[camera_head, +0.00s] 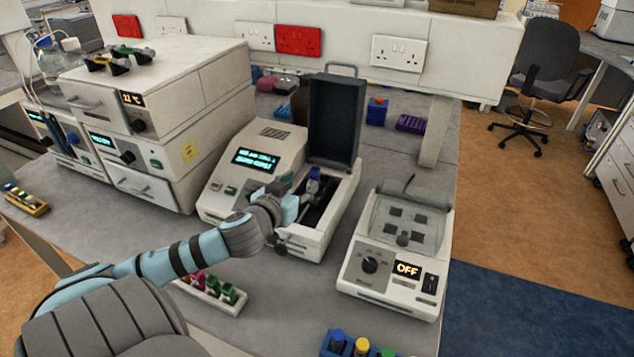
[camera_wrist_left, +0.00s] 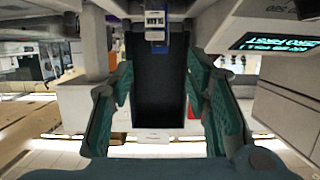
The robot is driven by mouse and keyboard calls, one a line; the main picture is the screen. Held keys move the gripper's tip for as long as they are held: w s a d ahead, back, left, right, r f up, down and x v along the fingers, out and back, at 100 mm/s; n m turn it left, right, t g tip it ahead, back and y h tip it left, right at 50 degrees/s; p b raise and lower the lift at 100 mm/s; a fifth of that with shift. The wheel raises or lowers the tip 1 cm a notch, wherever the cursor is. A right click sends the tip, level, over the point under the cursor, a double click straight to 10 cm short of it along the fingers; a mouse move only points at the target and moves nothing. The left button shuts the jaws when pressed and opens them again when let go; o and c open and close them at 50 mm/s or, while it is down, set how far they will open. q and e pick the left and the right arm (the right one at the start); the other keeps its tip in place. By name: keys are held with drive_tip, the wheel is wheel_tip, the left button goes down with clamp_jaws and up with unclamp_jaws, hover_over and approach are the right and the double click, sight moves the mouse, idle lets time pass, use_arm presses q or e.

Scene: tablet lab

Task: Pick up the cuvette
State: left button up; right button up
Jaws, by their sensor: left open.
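The cuvette (camera_head: 313,183) has a blue cap and stands in the open sample bay of the spectrophotometer (camera_head: 258,160). In the left wrist view the cuvette (camera_wrist_left: 156,22) shows at the top middle, with a pale label bearing dark print. My left gripper (camera_head: 297,204) is at the bay, close beside the cuvette. In the wrist view the two teal fingers (camera_wrist_left: 158,75) are spread wide, with nothing held between them. The cuvette's lower part is hidden in the bay. My right gripper is not in view.
The spectrophotometer's dark lid (camera_head: 336,118) stands raised behind the bay. A device reading OFF (camera_head: 393,262) stands to the right. Stacked white units (camera_head: 165,120) stand to the left. A rack of coloured-cap vials (camera_head: 213,291) lies in front; another rack (camera_head: 352,346) is at the bottom edge.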

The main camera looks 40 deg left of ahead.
sight(314, 171)
use_arm(q)
drive_tip(key=x, duration=0.9)
drive_tip(key=shift+w+r, duration=0.2)
drive_tip(key=shift+r, duration=0.1)
drive_tip(key=shift+w+a+f, duration=0.1)
drive_tip(key=shift+w, duration=0.2)
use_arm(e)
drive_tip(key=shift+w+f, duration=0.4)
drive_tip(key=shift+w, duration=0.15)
use_arm(q)
clamp_jaws()
